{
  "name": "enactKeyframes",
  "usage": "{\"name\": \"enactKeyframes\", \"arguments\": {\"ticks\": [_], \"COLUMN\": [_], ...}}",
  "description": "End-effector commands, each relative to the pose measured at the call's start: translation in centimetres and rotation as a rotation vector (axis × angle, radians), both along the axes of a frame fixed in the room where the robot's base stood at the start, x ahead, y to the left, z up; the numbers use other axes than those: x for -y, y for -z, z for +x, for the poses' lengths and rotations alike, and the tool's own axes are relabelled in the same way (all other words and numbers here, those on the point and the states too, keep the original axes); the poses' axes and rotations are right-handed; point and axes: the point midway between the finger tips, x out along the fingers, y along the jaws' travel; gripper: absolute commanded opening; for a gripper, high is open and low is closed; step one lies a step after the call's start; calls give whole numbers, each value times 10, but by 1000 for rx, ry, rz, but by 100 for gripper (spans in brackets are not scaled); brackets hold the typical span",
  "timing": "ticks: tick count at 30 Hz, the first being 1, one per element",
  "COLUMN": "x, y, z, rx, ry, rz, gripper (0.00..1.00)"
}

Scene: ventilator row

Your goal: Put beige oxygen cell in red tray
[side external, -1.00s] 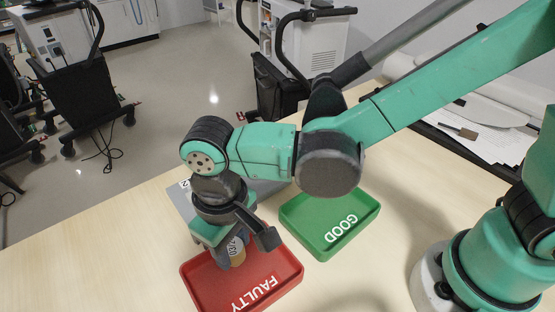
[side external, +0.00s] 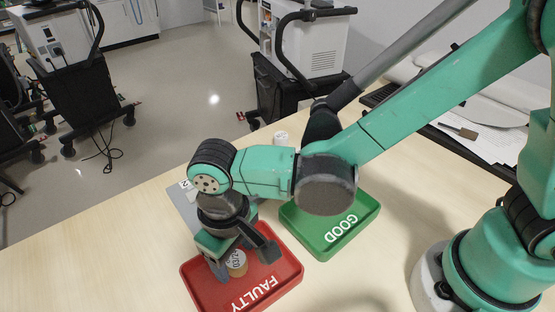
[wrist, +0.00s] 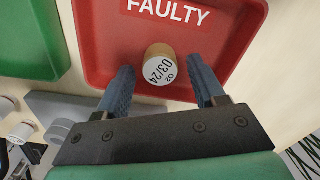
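The beige oxygen cell (side external: 237,264), with a white top marked "O2 03/24", stands inside the red tray (side external: 285,277) labelled FAULTY. In the wrist view the cell (wrist: 159,66) sits near the red tray's (wrist: 95,45) edge closest to my gripper. My gripper (wrist: 162,78) is open, with a blue-grey finger on each side of the cell and a visible gap to both. In the side view my gripper (side external: 226,268) is low over the red tray, partly beside the cell.
A green tray (side external: 330,228) labelled GOOD lies beside the red one. A grey plate (wrist: 75,105) with small white cylinders (wrist: 22,132) near it is close to my gripper. Another white cylinder (side external: 281,138) stands at the table's back. The table front is clear.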

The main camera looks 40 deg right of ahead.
Motion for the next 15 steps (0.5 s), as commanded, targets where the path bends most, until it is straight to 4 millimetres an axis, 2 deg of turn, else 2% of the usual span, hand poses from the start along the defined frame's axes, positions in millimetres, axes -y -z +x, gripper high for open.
{"name": "enactKeyframes", "arguments": {"ticks": [10,15], "x": [0,0], "y": [-1,-16], "z": [0,0], "rx": [0,0], "ry": [0,0], "rz": [0,0], "gripper": [71,71]}}
